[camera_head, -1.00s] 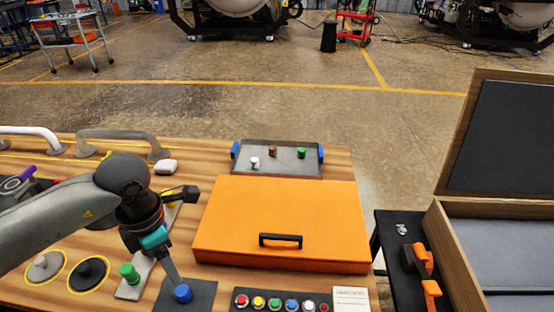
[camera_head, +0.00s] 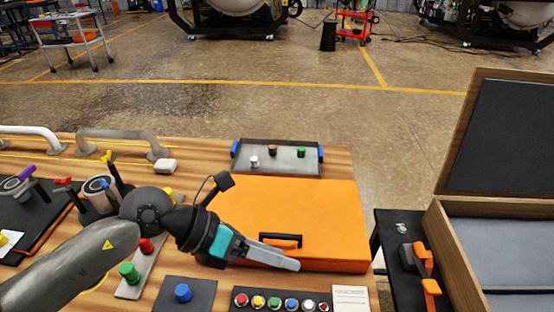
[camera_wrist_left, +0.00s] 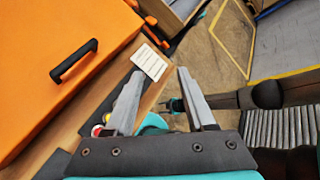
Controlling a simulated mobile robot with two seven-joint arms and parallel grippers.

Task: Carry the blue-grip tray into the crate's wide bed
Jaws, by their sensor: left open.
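The blue-grip tray (camera_head: 284,168) lies at the far edge of the table, behind the orange case. It is grey with a blue grip at each end, and carries three small weights: white, brown and green. The wooden crate (camera_head: 441,240) stands at the right with its lid up; its grey-lined inside is cut by the frame edge. My left gripper (camera_head: 291,264) is open and empty over the front of the orange case, away from the tray. Its open fingers show in the left wrist view (camera_wrist_left: 158,76). A dark arm and teal part, seemingly my right arm, show behind them, partly hidden.
The orange case (camera_head: 335,215) with a black handle fills the table's middle. A button row (camera_head: 280,302), a blue knob on a dark plate (camera_head: 200,293) and a white card (camera_head: 349,294) lie in front. A dark stand with orange-handled items (camera_head: 420,262) sits between table and crate.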

